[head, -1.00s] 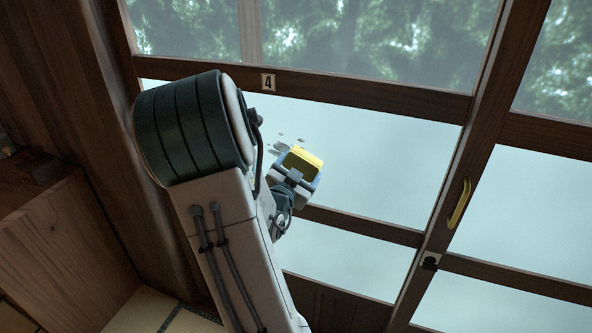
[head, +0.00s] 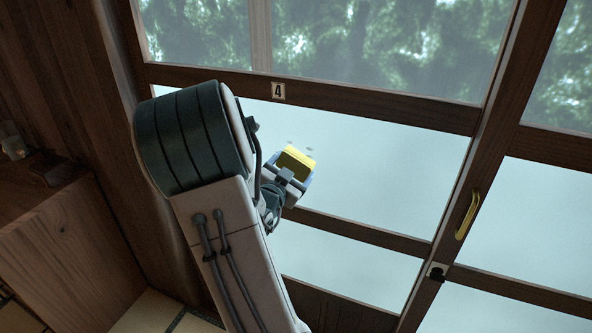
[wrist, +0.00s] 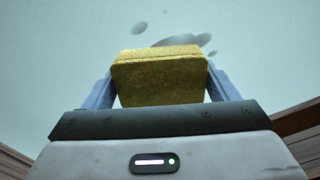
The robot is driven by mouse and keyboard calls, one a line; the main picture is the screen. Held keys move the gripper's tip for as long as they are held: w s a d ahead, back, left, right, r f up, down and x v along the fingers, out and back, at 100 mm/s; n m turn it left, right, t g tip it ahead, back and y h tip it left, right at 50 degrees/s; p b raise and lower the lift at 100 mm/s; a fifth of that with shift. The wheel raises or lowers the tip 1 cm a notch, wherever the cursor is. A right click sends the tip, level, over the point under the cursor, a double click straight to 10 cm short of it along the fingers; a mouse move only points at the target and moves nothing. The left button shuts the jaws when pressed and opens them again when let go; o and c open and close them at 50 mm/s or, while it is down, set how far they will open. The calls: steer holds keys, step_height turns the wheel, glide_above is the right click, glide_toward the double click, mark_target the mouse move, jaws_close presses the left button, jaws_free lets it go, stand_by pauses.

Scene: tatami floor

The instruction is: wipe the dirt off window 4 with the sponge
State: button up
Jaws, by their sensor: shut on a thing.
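Window 4 has a number plate (head: 278,91) on its wooden rail, with a pale glass pane (head: 390,160) below. My gripper (head: 292,173) is shut on the yellow sponge (head: 302,154) in front of this pane's left part. In the wrist view, the sponge (wrist: 160,80) sits between the two bluish fingers of my gripper (wrist: 160,88). Grey dirt spots (wrist: 200,39) show on the glass just past the sponge's far edge. Small dirt spots (head: 310,150) also show beside the sponge in the head view. My arm and the sponge hide part of the pane. I cannot tell whether the sponge touches the glass.
A yellow handle (head: 467,214) and a dark latch (head: 436,271) are on the wooden upright at the right. A wooden cabinet (head: 60,240) stands at the lower left. The pane right of the sponge is clear of objects.

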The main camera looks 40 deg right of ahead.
mark_target(308, 167)
steer(key=shift+w+a+r+p, duration=0.15)
steer(key=shift+w+a+r, duration=0.2)
steer(key=shift+w, duration=0.7)
steer(key=shift+w+a+r+p, duration=0.2)
steer(key=shift+w+a, duration=0.25)
steer(key=shift+w, duration=0.55)
steer(key=shift+w+a+r+p, duration=0.15)
steer(key=shift+w+a+r, duration=0.2)
steer(key=shift+w, duration=0.7)
steer(key=shift+s+d+f+b, duration=0.1)
steer(key=shift+s+d+b, duration=0.35)
steer(key=shift+s, duration=0.7)
steer(key=shift+s+d+b, duration=0.35)
steer(key=shift+s+b, duration=0.15)
steer(key=shift+s, duration=0.7)
steer(key=shift+s+d+f+b, duration=0.1)
steer(key=shift+s+d+b, duration=0.35)
steer(key=shift+s, duration=0.7)
steer(key=shift+s+d+b, duration=0.35)
steer(key=shift+s+d, duration=0.05)
steer(key=shift+s, duration=0.4)
steer(key=shift+s+d+b, duration=0.35)
steer(key=shift+s, duration=0.4)
steer(key=shift+r, duration=0.1)
